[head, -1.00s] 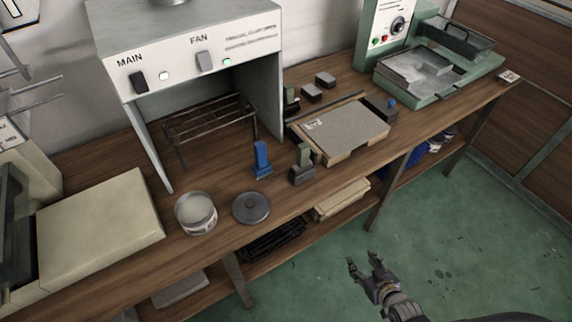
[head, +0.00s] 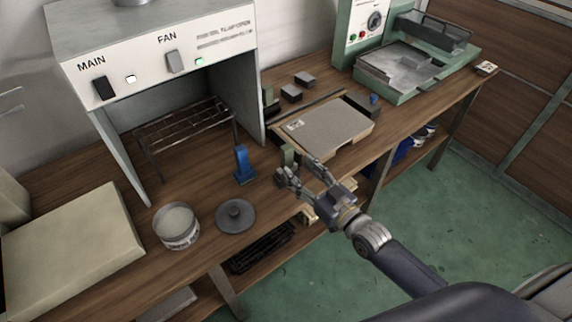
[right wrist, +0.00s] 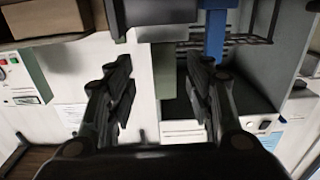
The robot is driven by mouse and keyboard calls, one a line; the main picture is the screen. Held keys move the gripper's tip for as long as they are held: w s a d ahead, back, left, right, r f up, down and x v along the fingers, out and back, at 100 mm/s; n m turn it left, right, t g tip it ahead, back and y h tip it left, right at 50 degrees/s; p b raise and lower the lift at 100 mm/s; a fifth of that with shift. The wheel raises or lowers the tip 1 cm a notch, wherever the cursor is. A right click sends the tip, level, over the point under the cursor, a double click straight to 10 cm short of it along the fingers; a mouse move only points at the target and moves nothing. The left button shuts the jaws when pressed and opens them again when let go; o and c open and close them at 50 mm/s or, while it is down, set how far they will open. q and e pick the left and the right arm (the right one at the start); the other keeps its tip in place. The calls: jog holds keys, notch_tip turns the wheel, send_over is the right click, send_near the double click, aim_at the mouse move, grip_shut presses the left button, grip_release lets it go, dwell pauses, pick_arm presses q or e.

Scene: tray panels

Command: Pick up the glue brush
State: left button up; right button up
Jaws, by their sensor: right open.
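An upright blue piece (head: 243,165) with a wide foot stands on the bench beside the round tin (head: 177,227); it also shows at the top of the right wrist view (right wrist: 215,38). An upright green piece (head: 288,156) on a dark base stands to its right, and shows between my fingers in the right wrist view (right wrist: 165,75). I cannot tell for certain which is the glue brush. My right gripper (head: 301,171) is open and empty at the bench's front edge, close to the green piece and partly covering its base. My left gripper is out of view.
A flat panel (head: 325,128) lies right of the green piece, with small dark blocks (head: 291,93) behind. A round lid (head: 235,216) lies beside the tin. The fume hood (head: 170,65) stands behind, with a wire rack (head: 185,128) inside. Green floor is open in front.

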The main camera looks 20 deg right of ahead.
aim_at(290, 163)
jog(key=shift+a+p+x, duration=0.15)
jog(key=shift+p+x, duration=0.1)
jog(key=shift+x, duration=1.25)
jog(key=shift+a+p+x, duration=0.1)
jog(key=shift+p+x, duration=0.15)
jog(key=shift+x, duration=1.3)
jog(key=shift+s+f, duration=0.1)
jog(key=shift+f, duration=0.1)
jog(key=shift+c, duration=0.3)
grip_shut()
